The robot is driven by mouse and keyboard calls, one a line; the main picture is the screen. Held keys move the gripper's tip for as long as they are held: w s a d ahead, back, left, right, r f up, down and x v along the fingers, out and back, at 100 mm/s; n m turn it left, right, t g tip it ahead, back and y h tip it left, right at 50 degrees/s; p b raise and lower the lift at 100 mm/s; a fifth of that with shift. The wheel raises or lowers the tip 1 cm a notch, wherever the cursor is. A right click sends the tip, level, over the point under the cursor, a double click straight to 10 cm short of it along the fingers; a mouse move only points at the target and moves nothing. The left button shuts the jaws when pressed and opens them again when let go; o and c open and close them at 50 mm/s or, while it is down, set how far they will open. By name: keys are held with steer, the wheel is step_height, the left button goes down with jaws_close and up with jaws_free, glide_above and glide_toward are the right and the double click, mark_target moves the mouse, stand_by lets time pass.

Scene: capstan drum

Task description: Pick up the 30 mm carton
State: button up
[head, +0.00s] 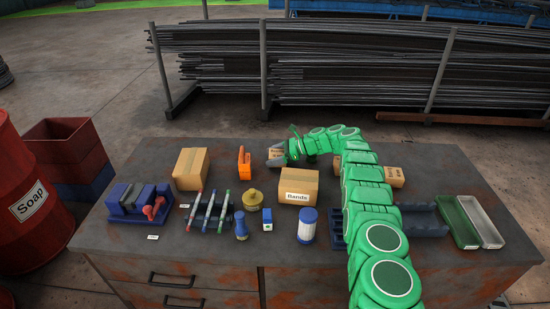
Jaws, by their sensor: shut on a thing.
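My green arm reaches over the workbench to its far side. My gripper (277,156) is near the back edge of the bench, behind the carton labelled Bands, and is shut on a small brown carton (276,152). Only part of that carton shows between the grey fingers, and its label is too small to read. I cannot tell whether it is lifted off the bench. Other brown cartons stand on the bench: a large one (190,168) at left, the Bands carton (298,187) in the middle, and one (394,177) right of my arm. Their sizes cannot be read.
An orange object (244,163) stands left of my gripper. Trays (481,220) lie at right. My arm hides part of the bench (290,255).

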mark_target(273, 154)
step_height(273, 154, up, 3)
steer(key=shift+r, duration=0.15)
steer(key=shift+s+d+r, duration=0.15)
steer(key=shift+s+r, duration=0.5)
steer(key=shift+r, duration=0.05)
steer(key=shift+s+d+r, duration=0.15)
steer(key=shift+s+r, duration=0.45)
steer(key=shift+r, duration=0.1)
steer(key=s+d+r, duration=0.2)
steer(key=s+r, duration=0.4)
steer(key=s, duration=0.5)
steer(key=shift+d+r, duration=0.15)
steer(key=shift+r, duration=0.25)
